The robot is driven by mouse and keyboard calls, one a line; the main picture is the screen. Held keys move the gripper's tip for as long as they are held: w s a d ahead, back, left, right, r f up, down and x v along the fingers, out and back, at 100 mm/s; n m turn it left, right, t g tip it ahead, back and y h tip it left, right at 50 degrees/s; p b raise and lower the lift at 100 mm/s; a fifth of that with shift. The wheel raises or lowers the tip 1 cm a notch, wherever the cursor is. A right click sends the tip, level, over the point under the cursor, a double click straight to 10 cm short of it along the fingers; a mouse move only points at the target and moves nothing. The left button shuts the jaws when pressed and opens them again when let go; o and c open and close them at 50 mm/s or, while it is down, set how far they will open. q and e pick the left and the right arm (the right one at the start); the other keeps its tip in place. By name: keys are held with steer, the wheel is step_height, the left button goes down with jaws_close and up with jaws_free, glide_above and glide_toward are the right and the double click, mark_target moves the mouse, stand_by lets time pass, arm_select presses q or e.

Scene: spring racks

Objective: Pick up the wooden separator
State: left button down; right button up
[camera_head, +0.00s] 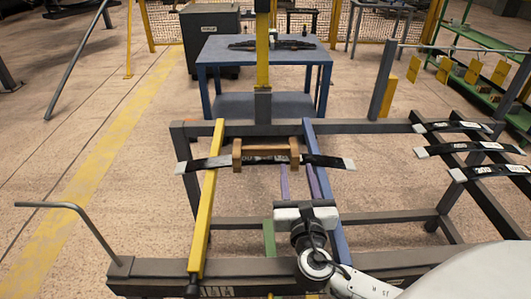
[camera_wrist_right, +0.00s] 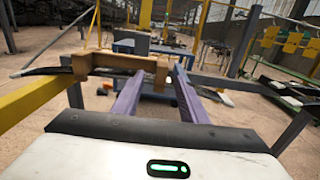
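The wooden separator (camera_head: 266,146) is a brown bar with a short block at each end. It lies across a black leaf spring with white ends (camera_head: 207,163), between the yellow rail (camera_head: 207,200) and the blue rail (camera_head: 326,190). In the right wrist view the separator (camera_wrist_right: 120,61) is ahead, its right end block lined up with the gap between my fingers. My right gripper (camera_head: 297,172) is open, its two purple fingers pointing forward. In its wrist view the gripper (camera_wrist_right: 158,75) looks empty; contact with the separator cannot be told. My left gripper is not in view.
A dark metal frame (camera_head: 370,129) carries the rails. Several more springs (camera_head: 470,150) lie on its right side. A blue table (camera_head: 262,52) stands behind, with a yellow post (camera_head: 262,60) before it. A bent grey bar (camera_head: 75,212) rises at the left.

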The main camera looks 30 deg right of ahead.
mark_target(296, 159)
steer(key=x, duration=0.4)
steer(key=shift+w+d+r, duration=0.3)
jaws_close()
